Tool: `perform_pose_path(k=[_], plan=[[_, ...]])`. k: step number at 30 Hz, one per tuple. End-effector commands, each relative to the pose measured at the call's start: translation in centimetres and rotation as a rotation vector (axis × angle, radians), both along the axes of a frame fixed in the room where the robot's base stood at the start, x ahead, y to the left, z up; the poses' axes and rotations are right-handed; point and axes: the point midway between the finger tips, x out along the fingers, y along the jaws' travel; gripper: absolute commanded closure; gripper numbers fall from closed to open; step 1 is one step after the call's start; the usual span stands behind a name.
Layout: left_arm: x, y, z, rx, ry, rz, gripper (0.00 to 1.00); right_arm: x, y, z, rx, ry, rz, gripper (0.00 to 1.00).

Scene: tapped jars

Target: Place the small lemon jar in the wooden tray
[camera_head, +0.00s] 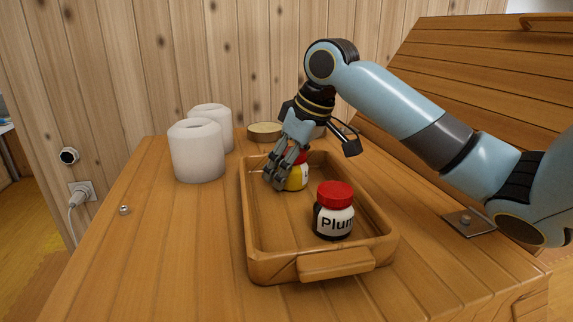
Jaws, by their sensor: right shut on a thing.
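The wooden tray (256,266) sits on the wooden bench top with its handle toward me. A small jar with a yellow band and a red lid, which looks like the lemon jar (299,177), is in the far part of the tray. My right gripper (276,182) reaches down over the tray and is shut on this jar. Its fingers cover the jar's left side, and its label cannot be read. A second jar, the plum jar (333,222), stands upright in the near right part of the tray with a red lid. My left gripper is not in view.
Two white cylindrical rolls (197,157) stand left of the tray. A round, pale-topped wooden item (265,131) lies behind the tray. A slanted slatted wooden panel (470,85) rises at the right.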

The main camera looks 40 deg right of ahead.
Motion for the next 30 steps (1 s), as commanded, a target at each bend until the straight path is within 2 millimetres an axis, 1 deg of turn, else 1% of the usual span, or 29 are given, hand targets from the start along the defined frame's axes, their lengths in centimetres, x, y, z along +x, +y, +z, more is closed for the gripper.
perform_pose_path(k=[5, 6, 11, 12, 19, 22, 26, 30], plan=[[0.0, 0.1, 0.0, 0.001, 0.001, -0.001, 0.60, 0.0, 0.0, -0.1, 0.000, -0.001, 0.000, 0.88], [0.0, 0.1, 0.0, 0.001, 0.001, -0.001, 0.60, 0.0, 0.0, -0.2, 0.000, 0.000, 0.000, 0.43], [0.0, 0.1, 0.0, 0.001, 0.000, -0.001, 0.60, 0.0, 0.0, -0.1, 0.000, 0.000, 0.000, 0.22], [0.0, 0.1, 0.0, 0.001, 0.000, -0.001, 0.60, 0.0, 0.0, -0.1, 0.000, 0.000, 0.000, 0.21], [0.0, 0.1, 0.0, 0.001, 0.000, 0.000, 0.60, 0.0, 0.0, -0.1, 0.000, -0.001, 0.000, 0.21], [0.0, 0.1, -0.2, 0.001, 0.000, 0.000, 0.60, -0.1, -0.1, 0.4, -0.002, -0.002, 0.000, 0.21], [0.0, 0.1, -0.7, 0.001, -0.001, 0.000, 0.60, -0.8, -0.3, 2.2, -0.005, -0.003, 0.001, 0.21], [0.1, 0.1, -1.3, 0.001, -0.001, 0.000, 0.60, -2.0, -0.7, 5.2, -0.008, -0.005, 0.002, 0.21]])
